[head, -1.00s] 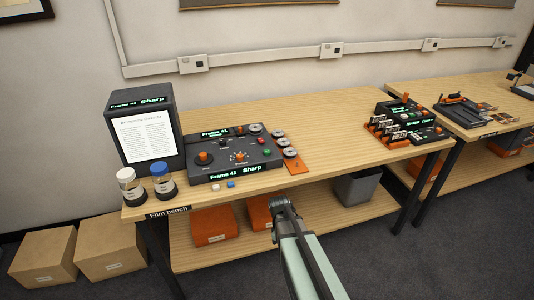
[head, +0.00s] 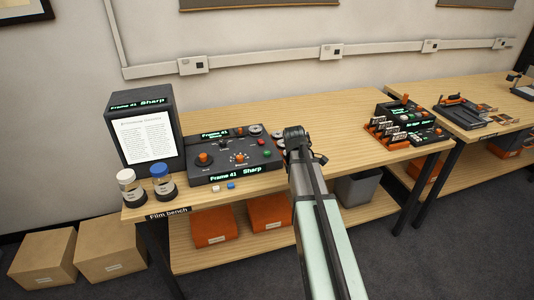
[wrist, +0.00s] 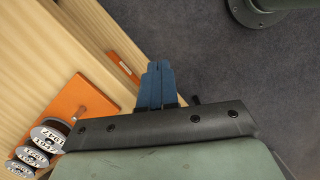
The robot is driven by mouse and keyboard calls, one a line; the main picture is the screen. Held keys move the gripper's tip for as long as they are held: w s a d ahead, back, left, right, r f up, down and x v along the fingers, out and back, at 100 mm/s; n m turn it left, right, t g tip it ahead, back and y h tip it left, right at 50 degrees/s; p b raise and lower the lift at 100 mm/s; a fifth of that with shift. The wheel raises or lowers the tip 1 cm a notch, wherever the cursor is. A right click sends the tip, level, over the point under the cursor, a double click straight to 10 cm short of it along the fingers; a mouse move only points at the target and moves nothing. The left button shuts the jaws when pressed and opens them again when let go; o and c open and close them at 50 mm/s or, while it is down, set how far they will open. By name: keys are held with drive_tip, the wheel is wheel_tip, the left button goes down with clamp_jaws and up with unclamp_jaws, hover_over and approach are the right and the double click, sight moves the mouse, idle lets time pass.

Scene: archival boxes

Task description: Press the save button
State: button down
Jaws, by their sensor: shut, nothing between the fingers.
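The dark control box (head: 233,158) sits on the film bench, with a lit strip reading "Frame 41 Sharp" along its front. A green button (head: 266,154) and a red button (head: 264,142) are at its right side; I cannot read which button is save.
A screen (head: 147,137) reading "Frame 41 Sharp" stands left of the box. Two jars (head: 163,185) stand at the bench's front left. An orange rack of reels (wrist: 76,112) lies beside my gripper. The bench middle (head: 345,130) is clear.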

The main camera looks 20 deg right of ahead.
drive_tip(key=w+r+m+t, duration=0.1)
drive_tip(key=w+r+t, duration=0.1)
drive_tip(key=w+r, duration=0.3)
wheel_tip(320, 180, up, 12)
drive_tip(key=f+m+t+y, duration=0.1)
drive_tip(key=m+t+y, duration=0.6)
drive_tip(key=m, duration=0.6)
hover_over(269, 153)
drive_tip(key=shift+r, duration=0.25)
drive_tip(key=shift+f, duration=0.15)
drive_tip(key=shift+f, duration=4.25)
drive_tip(key=shift+f, duration=0.9)
drive_tip(key=shift+r, duration=0.9)
